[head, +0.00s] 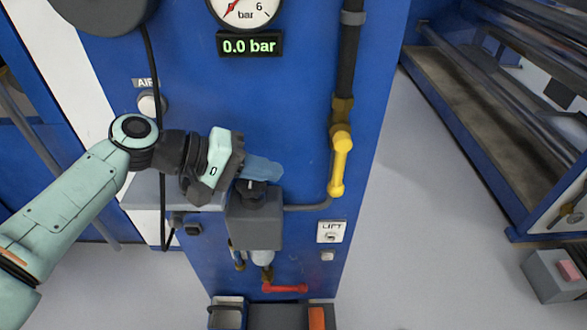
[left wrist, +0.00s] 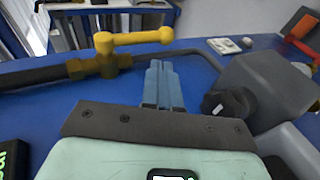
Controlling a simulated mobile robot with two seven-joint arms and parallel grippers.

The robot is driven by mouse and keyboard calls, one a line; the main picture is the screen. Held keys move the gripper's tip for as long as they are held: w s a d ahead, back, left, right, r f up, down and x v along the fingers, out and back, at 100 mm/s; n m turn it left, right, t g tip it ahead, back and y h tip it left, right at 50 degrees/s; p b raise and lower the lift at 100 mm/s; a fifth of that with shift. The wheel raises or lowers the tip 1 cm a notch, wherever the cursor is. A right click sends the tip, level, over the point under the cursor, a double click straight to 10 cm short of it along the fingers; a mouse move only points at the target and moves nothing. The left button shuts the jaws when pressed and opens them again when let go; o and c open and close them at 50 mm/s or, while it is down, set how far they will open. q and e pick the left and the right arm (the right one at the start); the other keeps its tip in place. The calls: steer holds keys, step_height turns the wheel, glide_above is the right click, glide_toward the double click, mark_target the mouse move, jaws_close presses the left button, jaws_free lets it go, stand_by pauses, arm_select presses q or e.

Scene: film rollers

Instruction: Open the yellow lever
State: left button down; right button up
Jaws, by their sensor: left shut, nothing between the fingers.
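The yellow lever (head: 340,162) sits on a brass valve on the pipe at the right side of the blue panel. In the head view it points down along the pipe. It also shows in the left wrist view (left wrist: 133,39), just beyond the fingertips and a little left of them. My left gripper (head: 280,172) is shut and empty, with its blue fingers together and pointing right toward the lever. A clear gap separates the fingertips from the lever in the head view. The closed fingers also show in the left wrist view (left wrist: 159,66). My right gripper is not in view.
A grey regulator box (head: 254,222) with a black knob stands just below the left gripper. A red lever (head: 285,289) is lower down. A gauge (head: 245,8) and a 0.0 bar display (head: 249,45) are above. Open floor lies right of the panel.

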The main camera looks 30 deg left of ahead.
arm_select(q)
steer(key=v, duration=0.2)
steer(key=shift+s+a+r, duration=0.15)
steer(key=shift+s+a, duration=0.05)
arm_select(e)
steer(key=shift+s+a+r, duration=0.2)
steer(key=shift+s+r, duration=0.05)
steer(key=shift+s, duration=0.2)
